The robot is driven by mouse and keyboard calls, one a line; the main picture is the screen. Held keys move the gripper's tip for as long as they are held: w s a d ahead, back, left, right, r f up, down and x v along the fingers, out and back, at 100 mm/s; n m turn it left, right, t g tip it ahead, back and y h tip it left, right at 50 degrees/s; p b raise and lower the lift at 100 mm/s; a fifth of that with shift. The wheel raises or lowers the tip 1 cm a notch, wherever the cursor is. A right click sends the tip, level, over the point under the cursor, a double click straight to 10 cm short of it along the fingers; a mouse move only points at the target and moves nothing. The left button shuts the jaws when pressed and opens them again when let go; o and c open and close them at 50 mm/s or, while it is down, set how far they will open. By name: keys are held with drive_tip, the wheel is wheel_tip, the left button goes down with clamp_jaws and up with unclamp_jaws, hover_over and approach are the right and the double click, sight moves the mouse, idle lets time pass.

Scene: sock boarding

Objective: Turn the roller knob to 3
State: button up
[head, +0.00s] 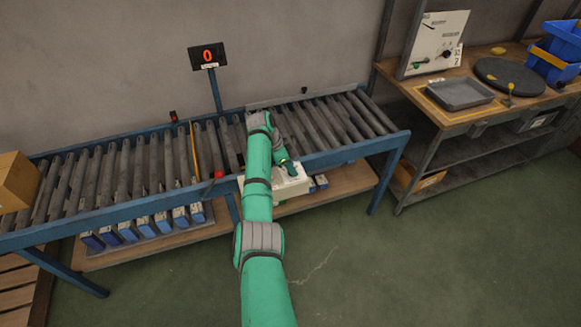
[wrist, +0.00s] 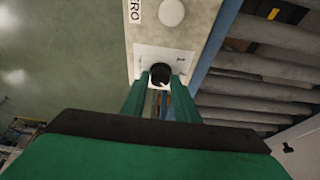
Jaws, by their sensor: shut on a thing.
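The roller knob is a round black knob (wrist: 160,73) on a white dial plate, shown in the wrist view. A figure that looks like 1 is printed at the plate's right; other marks are too small or hidden to read. The knob sits on a cream control box (head: 276,186) at the conveyor's front edge in the head view. My gripper (wrist: 160,84) is shut on the knob, with a green finger on each side of it. In the head view my arm and gripper (head: 287,167) hide the knob and much of the box top.
A roller conveyor (head: 130,177) with a blue frame runs behind the box. A red knob-like part (head: 219,174) is on its front rail. A display (head: 207,55) on a post reads 0. A cardboard box (head: 17,182) is at the far left, a workbench (head: 440,112) at right. The green floor in front is clear.

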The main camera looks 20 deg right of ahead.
drive_tip(key=o, duration=1)
drive_tip(key=shift+o, duration=0.2)
drive_tip(key=v, duration=1)
drive_tip(key=shift+r, duration=0.4)
drive_tip(key=shift+a, duration=0.2)
